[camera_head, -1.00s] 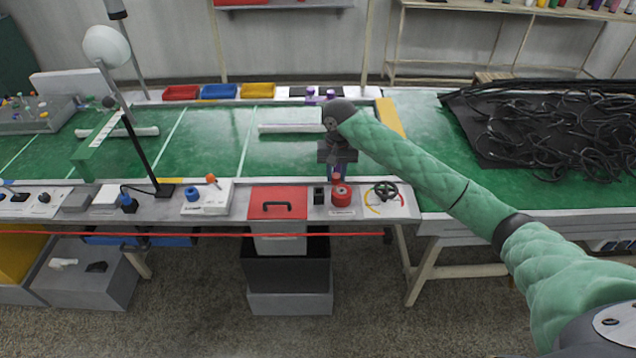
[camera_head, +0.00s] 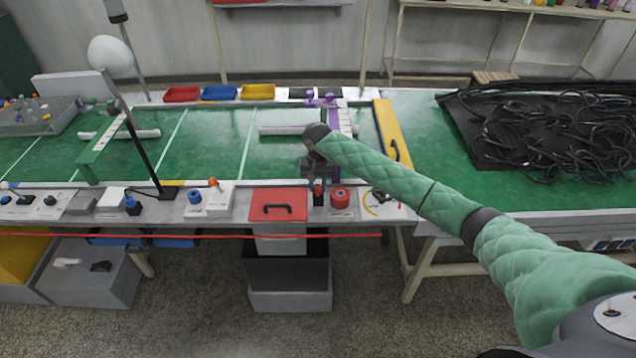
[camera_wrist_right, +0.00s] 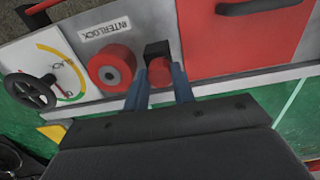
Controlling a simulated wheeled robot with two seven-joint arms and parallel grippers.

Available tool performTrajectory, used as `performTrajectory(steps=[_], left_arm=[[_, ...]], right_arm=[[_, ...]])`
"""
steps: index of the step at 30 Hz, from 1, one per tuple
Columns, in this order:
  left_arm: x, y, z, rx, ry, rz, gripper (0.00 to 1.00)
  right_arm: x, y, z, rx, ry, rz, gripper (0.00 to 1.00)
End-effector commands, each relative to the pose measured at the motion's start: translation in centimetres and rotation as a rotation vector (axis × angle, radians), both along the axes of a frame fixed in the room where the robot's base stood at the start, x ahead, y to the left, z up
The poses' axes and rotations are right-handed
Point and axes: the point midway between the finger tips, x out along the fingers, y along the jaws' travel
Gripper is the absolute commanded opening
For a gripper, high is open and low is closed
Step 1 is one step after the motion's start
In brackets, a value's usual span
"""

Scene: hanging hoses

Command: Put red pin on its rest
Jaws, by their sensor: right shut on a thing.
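The red pin (camera_wrist_right: 159,72) is between the two blue fingers of my right gripper (camera_wrist_right: 160,88), which is shut on it. In the right wrist view the pin lies right against the small black block (camera_wrist_right: 157,48), its rest, partly covering it. I cannot tell whether the pin is seated in it or held just above. In the head view my right gripper (camera_head: 318,184) points down over the black block (camera_head: 318,199), just left of the red round interlock knob (camera_head: 340,195). My left gripper is not in view.
The interlock knob (camera_wrist_right: 111,68) sits close beside the rest. A black handwheel with a dial (camera_head: 385,199) is to the right, a red lid with a black handle (camera_head: 278,205) to the left. A purple frame (camera_head: 332,115) stands behind on the green bench.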

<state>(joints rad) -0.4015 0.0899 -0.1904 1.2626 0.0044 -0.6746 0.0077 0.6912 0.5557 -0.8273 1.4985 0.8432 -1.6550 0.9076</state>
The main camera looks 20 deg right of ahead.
Motion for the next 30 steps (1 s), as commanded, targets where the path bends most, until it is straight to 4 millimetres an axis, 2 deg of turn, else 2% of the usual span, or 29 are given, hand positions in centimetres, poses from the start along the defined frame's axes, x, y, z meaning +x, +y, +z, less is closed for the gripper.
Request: performTrajectory(steps=[14, 15, 18, 30], left_arm=[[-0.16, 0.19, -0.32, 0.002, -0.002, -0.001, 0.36], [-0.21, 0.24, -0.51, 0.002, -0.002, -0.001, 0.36], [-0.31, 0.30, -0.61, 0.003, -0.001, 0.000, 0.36], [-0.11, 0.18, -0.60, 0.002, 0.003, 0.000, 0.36]], right_arm=[[-0.04, -0.01, -0.55, 0.001, 0.002, 0.000, 0.03], [-0.04, -0.02, -0.59, 0.000, 0.001, 0.000, 0.31], [-0.03, -0.02, -0.58, 0.000, 0.001, 0.000, 0.47], [0.04, -0.05, -0.12, -0.001, -0.002, 0.000, 0.47]])
